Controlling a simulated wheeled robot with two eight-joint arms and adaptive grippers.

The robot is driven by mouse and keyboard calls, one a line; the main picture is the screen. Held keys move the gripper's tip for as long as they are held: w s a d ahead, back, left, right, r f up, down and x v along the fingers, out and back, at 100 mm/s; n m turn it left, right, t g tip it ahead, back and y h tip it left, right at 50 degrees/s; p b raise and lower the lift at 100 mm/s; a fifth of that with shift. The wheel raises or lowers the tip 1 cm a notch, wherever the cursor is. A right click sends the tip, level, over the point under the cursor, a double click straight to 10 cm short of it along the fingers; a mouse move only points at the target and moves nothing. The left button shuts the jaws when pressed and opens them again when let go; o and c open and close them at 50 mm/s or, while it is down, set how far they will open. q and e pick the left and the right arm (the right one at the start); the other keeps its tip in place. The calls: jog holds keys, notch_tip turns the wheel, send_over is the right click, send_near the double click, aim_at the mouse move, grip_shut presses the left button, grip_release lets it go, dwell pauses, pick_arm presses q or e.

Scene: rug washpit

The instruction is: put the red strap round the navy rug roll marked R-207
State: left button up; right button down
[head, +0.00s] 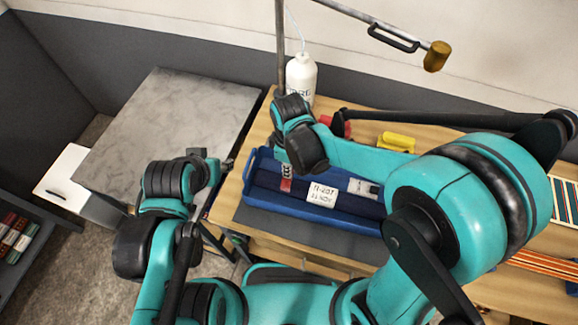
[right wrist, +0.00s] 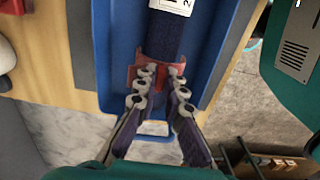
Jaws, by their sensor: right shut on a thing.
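The navy rug roll (head: 268,181) lies lengthwise in a blue tray (head: 247,205). Its white label (head: 322,195) reads R-207. The roll also shows in the right wrist view (right wrist: 166,38). My right gripper (head: 287,178) points down at the left end of the roll. In the right wrist view its fingers (right wrist: 157,85) are shut on the red strap (right wrist: 152,72), which lies across the roll near its end. The strap's underside is hidden, so I cannot tell whether it closes round the roll. My left gripper (head: 203,162) is left of the tray, away from the roll.
A white bottle (head: 301,77) stands behind the tray beside a metal pole. A yellow object (head: 397,142) and a red object (head: 338,124) lie behind the tray. A grey metal-topped table (head: 165,125) is at left, mostly clear. Striped rugs (head: 545,267) lie at the right.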

jog(key=shift+f+b, duration=1.95)
jog(key=shift+f, duration=0.6)
jog(key=c, duration=1.6)
grip_release()
jog(key=shift+o, duration=0.2)
notch_tip(320, 180, up, 12)
jog(key=shift+r, duration=0.1)
jog(key=shift+s, duration=0.1)
